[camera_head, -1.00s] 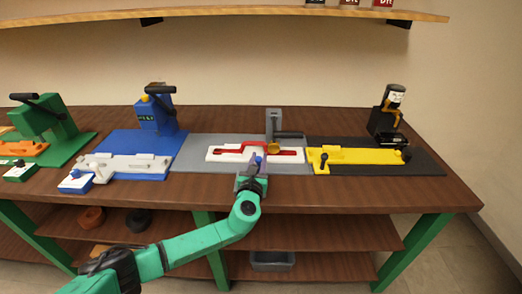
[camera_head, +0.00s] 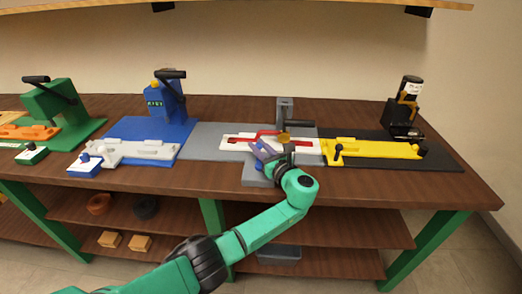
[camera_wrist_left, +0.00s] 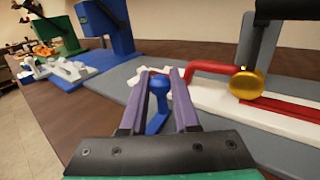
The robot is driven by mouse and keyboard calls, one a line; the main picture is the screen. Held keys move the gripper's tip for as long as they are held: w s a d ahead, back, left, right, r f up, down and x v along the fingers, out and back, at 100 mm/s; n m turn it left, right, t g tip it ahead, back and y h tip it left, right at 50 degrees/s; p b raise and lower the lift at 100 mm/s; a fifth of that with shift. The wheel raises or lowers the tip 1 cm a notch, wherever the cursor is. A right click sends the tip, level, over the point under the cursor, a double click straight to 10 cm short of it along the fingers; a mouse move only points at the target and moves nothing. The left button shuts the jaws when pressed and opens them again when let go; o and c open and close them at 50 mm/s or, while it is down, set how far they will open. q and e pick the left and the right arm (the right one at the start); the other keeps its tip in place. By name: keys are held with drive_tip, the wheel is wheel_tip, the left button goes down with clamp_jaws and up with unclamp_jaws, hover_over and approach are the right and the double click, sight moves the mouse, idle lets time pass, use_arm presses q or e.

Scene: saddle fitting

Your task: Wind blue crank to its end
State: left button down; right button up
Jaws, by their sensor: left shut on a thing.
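The blue crank (camera_wrist_left: 157,105), a blue arm with a round knob, shows in the left wrist view between two purple fingers. My left gripper (camera_head: 264,150) is shut on its knob, at the front edge of the white track (camera_head: 235,143) on the grey station. In the head view my gripper hides most of the crank. My right gripper is not in view.
A grey upright post (camera_head: 285,108) stands behind the track. To the right is a yellow fixture (camera_head: 375,149) on a black plate. To the left are a blue station (camera_head: 168,105) and a green one (camera_head: 52,98). The table front (camera_head: 150,190) is bare.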

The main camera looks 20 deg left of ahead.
use_arm(q)
drive_tip(key=shift+a+g, duration=0.15)
drive_tip(key=shift+g, duration=0.15)
drive_tip(key=c, duration=0.7)
unclamp_jaws()
drive_tip(key=shift+o, duration=0.2)
drive_tip(key=b+v, duration=0.1)
drive_tip(key=v, duration=1.3)
drive_tip(key=shift+s+d+f+b, duration=0.2)
drive_tip(key=shift+d+b, duration=0.1)
drive_tip(key=shift+b, duration=0.1)
